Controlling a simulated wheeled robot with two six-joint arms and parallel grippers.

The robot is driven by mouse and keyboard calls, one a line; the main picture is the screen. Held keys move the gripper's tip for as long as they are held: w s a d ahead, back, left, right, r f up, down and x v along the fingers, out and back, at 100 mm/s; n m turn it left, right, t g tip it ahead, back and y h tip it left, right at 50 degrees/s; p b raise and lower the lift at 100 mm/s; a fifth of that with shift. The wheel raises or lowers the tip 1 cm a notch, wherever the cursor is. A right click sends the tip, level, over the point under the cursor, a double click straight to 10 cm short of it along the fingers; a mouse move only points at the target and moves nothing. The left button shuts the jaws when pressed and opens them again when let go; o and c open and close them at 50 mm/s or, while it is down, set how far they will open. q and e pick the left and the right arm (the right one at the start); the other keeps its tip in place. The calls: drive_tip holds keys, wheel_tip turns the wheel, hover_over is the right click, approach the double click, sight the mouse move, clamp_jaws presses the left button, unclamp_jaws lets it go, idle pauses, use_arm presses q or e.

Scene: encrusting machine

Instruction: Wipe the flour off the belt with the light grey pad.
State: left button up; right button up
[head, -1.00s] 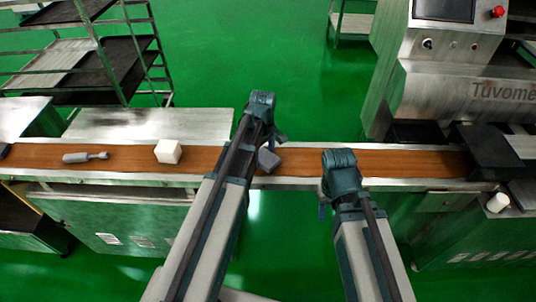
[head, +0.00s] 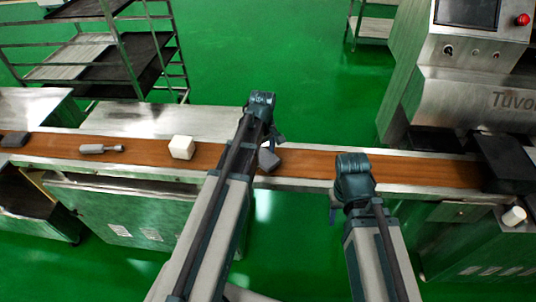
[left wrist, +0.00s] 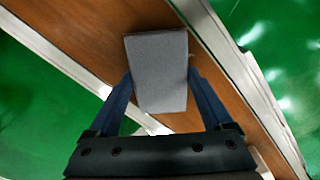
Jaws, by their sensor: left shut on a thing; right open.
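My left gripper (head: 266,142) is shut on a grey pad (head: 269,161) over the middle of the brown belt (head: 320,166). In the left wrist view the pad (left wrist: 158,58) sits between the two blue fingers, with belt behind it. I cannot tell whether the pad touches the belt. My right gripper (head: 340,202) is open and empty at the belt's near edge, right of the left one. I cannot make out flour on the belt; part of the belt is hidden by my left arm.
A white block (head: 181,147), a grey handled tool (head: 101,149) and a dark grey block (head: 14,139) lie on the belt to the left. The steel machine (head: 465,105) stands at the right end. A white cylinder (head: 514,216) sits near its front. A rack (head: 120,50) stands behind.

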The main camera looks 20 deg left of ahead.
use_arm(q)
drive_tip(key=shift+s+a, duration=0.15)
drive_tip(key=shift+a, duration=0.5)
drive_tip(key=shift+s+a, duration=0.15)
drive_tip(key=shift+a, duration=0.5)
drive_tip(key=shift+w+f, duration=0.1)
drive_tip(key=shift+d, duration=0.1)
drive_tip(key=shift+d, duration=0.1)
drive_tip(key=shift+w+d, duration=0.25)
drive_tip(key=shift+d, duration=0.6)
drive_tip(key=shift+w+d, duration=0.25)
drive_tip(key=shift+d, duration=0.6)
drive_tip(key=shift+w+d, duration=0.2)
drive_tip(key=shift+d, duration=0.65)
drive_tip(key=shift+w+d, duration=0.15)
drive_tip(key=shift+d, duration=0.65)
